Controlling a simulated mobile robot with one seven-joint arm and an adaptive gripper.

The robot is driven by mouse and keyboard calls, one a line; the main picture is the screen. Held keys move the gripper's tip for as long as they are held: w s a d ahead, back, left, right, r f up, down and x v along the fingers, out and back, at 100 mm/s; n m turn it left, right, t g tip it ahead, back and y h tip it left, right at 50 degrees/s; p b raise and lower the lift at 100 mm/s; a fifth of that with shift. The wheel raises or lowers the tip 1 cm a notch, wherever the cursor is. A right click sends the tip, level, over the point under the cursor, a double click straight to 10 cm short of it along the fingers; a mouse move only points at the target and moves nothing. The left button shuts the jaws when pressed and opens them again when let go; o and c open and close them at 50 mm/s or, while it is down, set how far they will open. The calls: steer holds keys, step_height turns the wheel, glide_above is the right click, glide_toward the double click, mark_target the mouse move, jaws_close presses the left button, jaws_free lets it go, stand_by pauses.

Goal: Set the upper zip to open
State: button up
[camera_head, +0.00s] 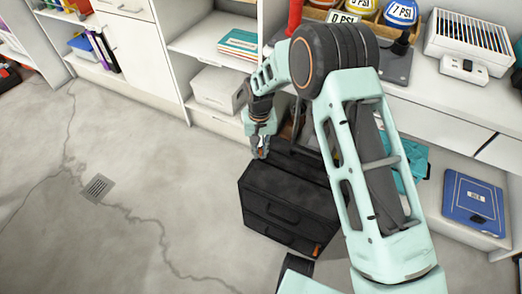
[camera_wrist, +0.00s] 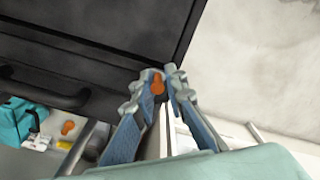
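A black case (camera_head: 282,205) with two stacked sections stands on the floor, and part of it shows in the wrist view (camera_wrist: 95,55). My gripper (camera_head: 261,152) is at its upper left back corner. In the wrist view my gripper (camera_wrist: 162,80) has its fingertips close together around an orange pull (camera_wrist: 157,85), which looks like the upper zip's. The fingers look shut on it, and they hide part of it. A second orange pull (camera_head: 317,249) is low on the case's right front. The zip's track is too dark to make out.
White shelving (camera_head: 145,50) stands behind the case, with a white box (camera_head: 220,88) on a lower shelf. A blue case (camera_head: 474,204) lies on a low shelf at right. The concrete floor left of the case is clear.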

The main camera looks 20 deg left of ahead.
steer(key=o, duration=0.3)
steer(key=shift+s+a+f, duration=0.1)
steer(key=shift+s+a, duration=0.05)
steer(key=shift+a, duration=0.05)
steer(key=shift+d, duration=0.1)
steer(key=shift+r, duration=0.25)
step_height(320, 180, up, 12)
steer(key=shift+f, duration=0.2)
